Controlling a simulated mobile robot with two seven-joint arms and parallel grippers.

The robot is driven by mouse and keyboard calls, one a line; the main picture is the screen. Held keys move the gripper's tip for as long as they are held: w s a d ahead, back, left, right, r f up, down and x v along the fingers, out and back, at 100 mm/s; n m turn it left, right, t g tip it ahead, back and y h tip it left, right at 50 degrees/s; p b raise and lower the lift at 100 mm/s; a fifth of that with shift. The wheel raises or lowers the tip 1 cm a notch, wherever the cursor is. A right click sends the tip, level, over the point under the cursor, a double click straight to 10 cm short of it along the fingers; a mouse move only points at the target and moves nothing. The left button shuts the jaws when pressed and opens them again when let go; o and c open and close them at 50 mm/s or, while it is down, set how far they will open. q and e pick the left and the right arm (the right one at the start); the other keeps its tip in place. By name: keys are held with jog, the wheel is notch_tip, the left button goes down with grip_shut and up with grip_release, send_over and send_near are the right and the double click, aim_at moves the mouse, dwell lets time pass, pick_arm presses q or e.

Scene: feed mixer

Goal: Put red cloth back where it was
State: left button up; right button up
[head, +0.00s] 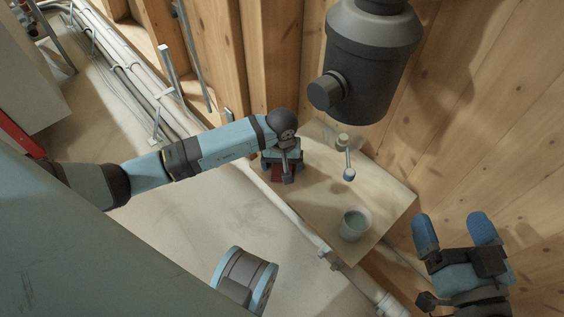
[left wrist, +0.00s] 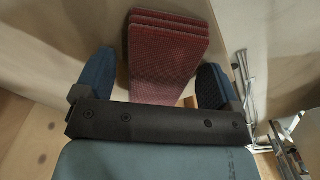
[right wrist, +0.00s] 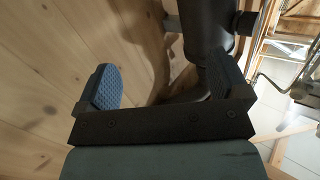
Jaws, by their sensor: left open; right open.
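The red cloth (left wrist: 168,55) is a folded, ribbed stack between the two blue fingers of my left gripper (left wrist: 155,80) in the left wrist view. The fingers are open, with a gap showing on the left side of the cloth. In the head view only a small dark red part of the cloth (head: 277,173) shows under my left gripper (head: 283,178), at the left end of the wooden shelf (head: 385,195); the wrist hides the rest. My right gripper (head: 456,232) is open and empty, at the lower right by the wooden wall; its spread fingers also show in the right wrist view (right wrist: 160,88).
A cup (head: 354,225) with greenish contents stands at the shelf's front right. White pipes (head: 295,215) run along the shelf's front left side.

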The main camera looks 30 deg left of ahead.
pick_arm(q)
jog(key=shift+r, duration=0.3)
notch_tip(320, 180, up, 7)
jog(key=p, duration=0.3)
jog(key=shift+f, duration=0.2)
notch_tip(320, 180, up, 5)
jog(key=shift+r+p, duration=0.1)
jog(key=shift+p, duration=0.9)
pick_arm(e)
jog(key=shift+m+t, duration=0.6)
jog(key=shift+m, duration=0.2)
jog(key=r, duration=0.2)
jog(key=s+r, duration=0.1)
jog(key=r, duration=0.1)
jog(key=shift+a+r, duration=0.15)
jog(key=shift+r, duration=0.1)
